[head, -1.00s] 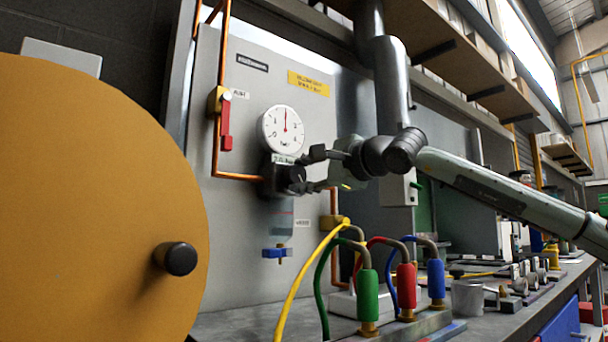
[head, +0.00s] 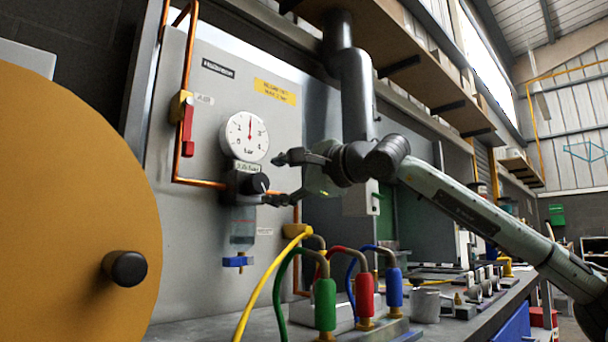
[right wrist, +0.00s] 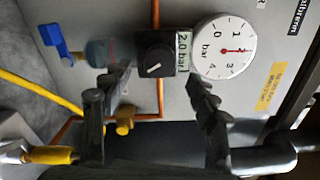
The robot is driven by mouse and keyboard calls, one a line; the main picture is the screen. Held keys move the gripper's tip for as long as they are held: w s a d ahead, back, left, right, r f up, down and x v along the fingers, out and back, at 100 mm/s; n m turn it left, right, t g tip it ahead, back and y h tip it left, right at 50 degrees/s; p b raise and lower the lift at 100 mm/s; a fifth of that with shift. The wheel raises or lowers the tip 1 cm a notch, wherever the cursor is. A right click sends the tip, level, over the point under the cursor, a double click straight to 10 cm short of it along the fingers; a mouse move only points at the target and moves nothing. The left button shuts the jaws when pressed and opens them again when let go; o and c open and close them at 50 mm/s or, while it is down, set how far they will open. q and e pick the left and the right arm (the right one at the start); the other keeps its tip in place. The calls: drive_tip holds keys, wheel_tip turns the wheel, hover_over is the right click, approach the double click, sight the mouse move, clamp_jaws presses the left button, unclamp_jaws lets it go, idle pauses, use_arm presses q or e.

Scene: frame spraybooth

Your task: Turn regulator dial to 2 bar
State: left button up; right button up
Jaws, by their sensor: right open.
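The regulator dial is a black knob (head: 257,184) on a black block on the grey panel; it also shows in the right wrist view (right wrist: 154,62), with a white pointer line. The small readout (right wrist: 183,53) beside it reads 2.0 bar. The round white gauge (head: 245,136) sits above the knob, its red needle pointing straight up at about 2; it also shows in the right wrist view (right wrist: 224,48). My right gripper (head: 274,179) is open and empty in front of the knob, fingers spread above and below it and apart from it. My left gripper is not in view.
A red lever (head: 187,130) on a copper pipe is left of the gauge. A blue-handled valve (head: 238,261) hangs below the knob. Green (head: 325,304), red (head: 365,293) and blue (head: 393,288) hose fittings stand on the bench below. A large orange disc (head: 70,220) fills the left.

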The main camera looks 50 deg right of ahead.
drive_tip(key=s, duration=0.8)
drive_tip(key=shift+a, duration=0.45)
drive_tip(key=shift+s, duration=0.15)
